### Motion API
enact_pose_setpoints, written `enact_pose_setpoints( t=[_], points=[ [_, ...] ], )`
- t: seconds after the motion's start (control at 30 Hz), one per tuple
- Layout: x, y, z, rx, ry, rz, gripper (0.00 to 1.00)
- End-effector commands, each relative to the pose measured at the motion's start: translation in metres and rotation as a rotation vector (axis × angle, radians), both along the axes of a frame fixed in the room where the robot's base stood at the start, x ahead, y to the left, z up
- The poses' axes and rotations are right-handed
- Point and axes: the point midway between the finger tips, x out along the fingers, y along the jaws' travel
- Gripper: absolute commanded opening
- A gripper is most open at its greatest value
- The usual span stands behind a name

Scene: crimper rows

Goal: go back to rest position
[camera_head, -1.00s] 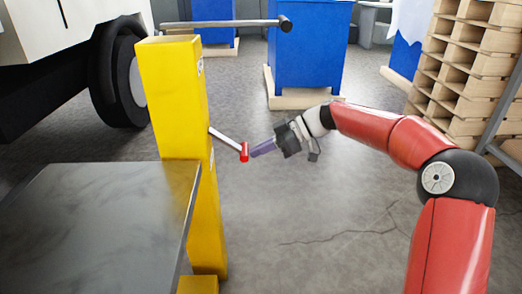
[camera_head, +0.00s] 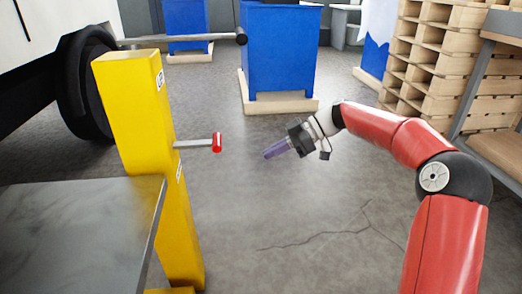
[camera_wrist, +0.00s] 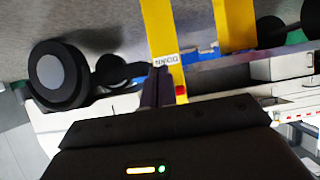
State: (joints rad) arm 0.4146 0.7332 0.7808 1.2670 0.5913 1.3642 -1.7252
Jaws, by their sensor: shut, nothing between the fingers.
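My gripper (camera_head: 272,153) is shut and empty, its purple fingers pointing left in the head view. A clear gap lies between it and the red-tipped lever (camera_head: 216,142) on the yellow post (camera_head: 140,130). The lever sticks out to the right, roughly level. In the wrist view my shut fingers (camera_wrist: 157,85) show in front of the yellow post (camera_wrist: 158,28), with the red tip (camera_wrist: 181,90) just right of them.
A dark metal table (camera_head: 75,225) stands at the front left. A grey bar (camera_head: 180,40) extends above the post. A blue crate (camera_head: 281,50) stands behind on a pallet. Stacked wooden pallets (camera_head: 440,55) and a shelf (camera_head: 495,150) are at the right. The middle floor is clear.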

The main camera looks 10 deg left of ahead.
Motion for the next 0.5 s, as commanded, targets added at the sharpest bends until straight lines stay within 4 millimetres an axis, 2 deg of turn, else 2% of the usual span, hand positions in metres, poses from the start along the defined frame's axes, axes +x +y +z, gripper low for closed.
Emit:
enact_pose_setpoints(
  t=[0.37,0.5],
  points=[
    [0.0,-0.002,0.0,-0.003,0.001,-0.001,0.0],
    [-0.014,0.003,0.005,-0.087,0.029,-0.025,0.0]
  ],
)
